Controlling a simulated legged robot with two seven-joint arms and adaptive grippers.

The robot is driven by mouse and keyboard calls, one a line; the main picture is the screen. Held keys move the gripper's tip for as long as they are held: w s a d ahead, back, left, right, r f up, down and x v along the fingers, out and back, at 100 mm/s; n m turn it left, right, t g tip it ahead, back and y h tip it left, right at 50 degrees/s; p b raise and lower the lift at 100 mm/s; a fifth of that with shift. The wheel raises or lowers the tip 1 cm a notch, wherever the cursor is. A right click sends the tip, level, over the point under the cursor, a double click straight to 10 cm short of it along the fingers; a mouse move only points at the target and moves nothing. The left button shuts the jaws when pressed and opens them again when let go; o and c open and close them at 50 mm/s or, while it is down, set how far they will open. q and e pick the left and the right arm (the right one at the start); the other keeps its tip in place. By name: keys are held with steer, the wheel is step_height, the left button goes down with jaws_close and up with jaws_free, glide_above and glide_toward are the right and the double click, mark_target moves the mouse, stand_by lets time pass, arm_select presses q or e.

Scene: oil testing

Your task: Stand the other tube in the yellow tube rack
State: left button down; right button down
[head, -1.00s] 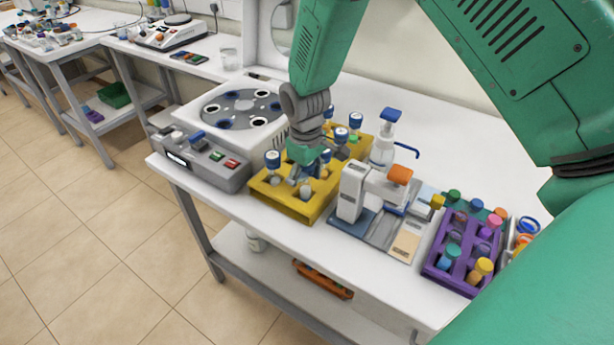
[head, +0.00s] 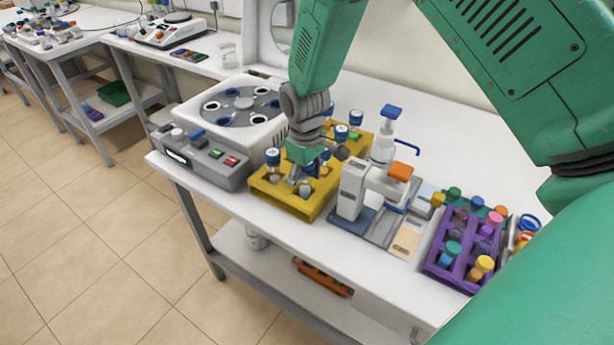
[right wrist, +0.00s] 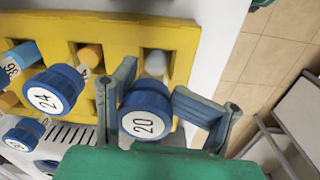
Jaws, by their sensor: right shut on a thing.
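My right gripper (head: 306,176) is over the front right part of the yellow tube rack (head: 303,207), fingers pointing down. In the right wrist view, the fingers (right wrist: 150,105) are shut on a tube with a blue cap marked 20 (right wrist: 147,110). Its pale lower end (right wrist: 156,62) shows at a corner hole of the rack; how deep it sits I cannot tell. Other blue-capped tubes stand in the rack, including one marked 24 (right wrist: 50,92) and one at the left (head: 272,158). My left gripper is out of view.
A white centrifuge (head: 275,130) and a grey control box (head: 207,160) stand left of the rack. A white pump bottle (head: 385,148) and a grey-white instrument (head: 352,190) stand right. A purple rack (head: 436,258) of capped tubes is further right. The table's front edge is close.

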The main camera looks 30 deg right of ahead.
steer(key=shift+w+a+f, duration=0.1)
steer(key=shift+f, duration=0.5)
stand_by(0.4)
steer(key=shift+c, duration=2)
jaws_free()
steer(key=shift+r, duration=0.1)
steer(key=r, duration=1.1)
steer(key=shift+a+r, duration=0.2)
steer(key=shift+r, duration=0.1)
